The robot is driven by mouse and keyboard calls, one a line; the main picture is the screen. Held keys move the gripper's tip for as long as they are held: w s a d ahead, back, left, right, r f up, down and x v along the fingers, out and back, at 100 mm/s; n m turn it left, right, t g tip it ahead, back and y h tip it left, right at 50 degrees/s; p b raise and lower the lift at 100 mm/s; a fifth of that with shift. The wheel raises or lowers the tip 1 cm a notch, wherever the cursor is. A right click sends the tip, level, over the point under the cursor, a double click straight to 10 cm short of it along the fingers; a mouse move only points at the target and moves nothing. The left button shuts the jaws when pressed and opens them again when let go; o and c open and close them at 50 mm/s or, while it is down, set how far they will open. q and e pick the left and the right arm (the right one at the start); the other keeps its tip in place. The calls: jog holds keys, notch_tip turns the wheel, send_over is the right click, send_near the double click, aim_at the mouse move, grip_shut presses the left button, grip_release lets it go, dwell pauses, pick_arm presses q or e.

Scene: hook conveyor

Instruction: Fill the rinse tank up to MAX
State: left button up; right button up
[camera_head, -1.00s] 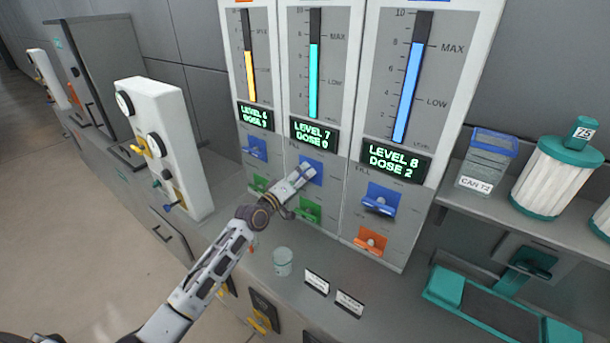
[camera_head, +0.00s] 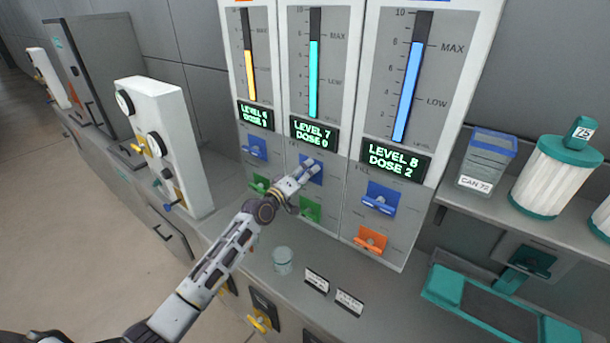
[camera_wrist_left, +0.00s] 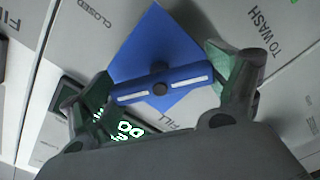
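Three tank panels stand side by side; no tank name is readable in the head view. The middle gauge (camera_head: 313,80) has a cyan column just below MAX, and its display (camera_head: 314,133) reads LEVEL 7, DOSE 0. My left gripper (camera_head: 311,168) is at the middle panel's blue fill valve. In the left wrist view, the blue handle (camera_wrist_left: 160,84) on its blue plate lies crosswise between my spread fingers (camera_wrist_left: 163,88). The fingers are close to the handle's ends; firm contact cannot be told. A green valve (camera_head: 310,209) sits below. My right gripper is not in view.
The right panel's display (camera_head: 396,160) reads LEVEL 8, DOSE 2; its blue valve (camera_head: 380,198) and orange valve (camera_head: 371,239) are nearby. A clear cup (camera_head: 283,260) stands on the counter below my arm. A lidded can (camera_head: 484,165) stands on the right shelf.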

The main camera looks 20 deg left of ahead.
pick_arm(q)
jog(key=shift+m, duration=0.5)
jog(key=shift+c, duration=0.2)
jog(key=m, duration=0.4)
jog(key=shift+b, duration=0.3)
jog(key=m, duration=0.6)
jog(key=shift+f, duration=0.1)
jog(key=o, duration=0.8)
jog(key=shift+s, duration=0.1)
jog(key=shift+v, duration=5.9)
